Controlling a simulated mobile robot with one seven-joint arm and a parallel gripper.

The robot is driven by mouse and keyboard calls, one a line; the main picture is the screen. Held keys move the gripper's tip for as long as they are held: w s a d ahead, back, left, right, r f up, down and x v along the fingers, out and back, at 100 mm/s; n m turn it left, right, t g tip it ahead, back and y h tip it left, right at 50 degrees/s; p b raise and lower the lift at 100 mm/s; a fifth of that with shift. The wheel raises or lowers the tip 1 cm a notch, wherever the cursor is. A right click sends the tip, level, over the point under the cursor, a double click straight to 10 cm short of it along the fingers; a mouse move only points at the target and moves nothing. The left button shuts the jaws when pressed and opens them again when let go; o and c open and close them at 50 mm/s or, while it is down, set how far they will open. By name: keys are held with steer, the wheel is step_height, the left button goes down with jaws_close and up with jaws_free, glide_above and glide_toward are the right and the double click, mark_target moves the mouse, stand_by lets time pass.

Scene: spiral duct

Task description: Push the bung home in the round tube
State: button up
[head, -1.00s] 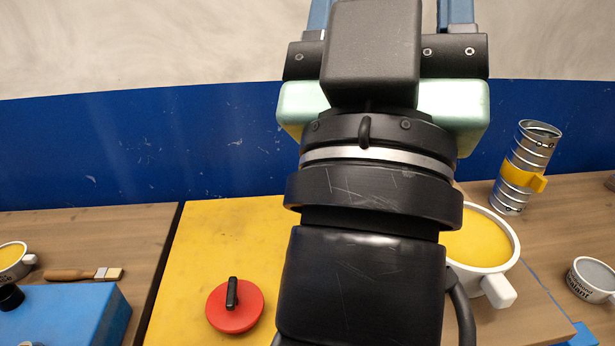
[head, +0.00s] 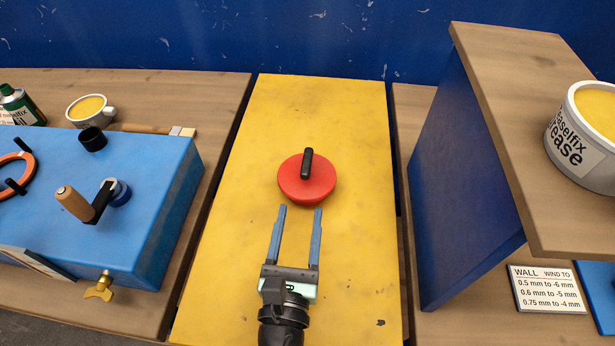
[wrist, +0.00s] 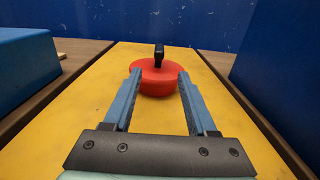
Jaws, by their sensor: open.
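The bung appears to be the red disc (head: 292,187) with an upright black bar handle (head: 307,163), lying on the yellow bench strip. My gripper (head: 300,209) is open and empty, low over the yellow strip, its blue fingers pointing at the disc from the near side. In the wrist view the red disc (wrist: 157,84) sits ahead, around and just beyond the fingertips (wrist: 159,74); I cannot tell whether they touch it. The black handle (wrist: 159,55) stands above the disc. The round tube is not in view now.
A blue box (head: 165,215) with a crank stands left. A raised wooden shelf (head: 515,120) on a blue panel bears a grease tub (head: 590,135) at right. The yellow strip (head: 320,110) is clear behind the disc. A blue wall (head: 220,35) closes the back.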

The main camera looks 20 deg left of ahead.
steer(key=p, duration=0.2)
glide_toward(309, 149)
steer(key=shift+w+a+f, duration=0.1)
steer(key=shift+w+f, duration=0.2)
steer(key=shift+w, duration=0.2)
steer(key=shift+w+a+f, duration=0.1)
steer(key=shift+w+f, duration=0.15)
steer(key=shift+w, duration=0.3)
steer(key=shift+x, duration=2.6)
jaws_close()
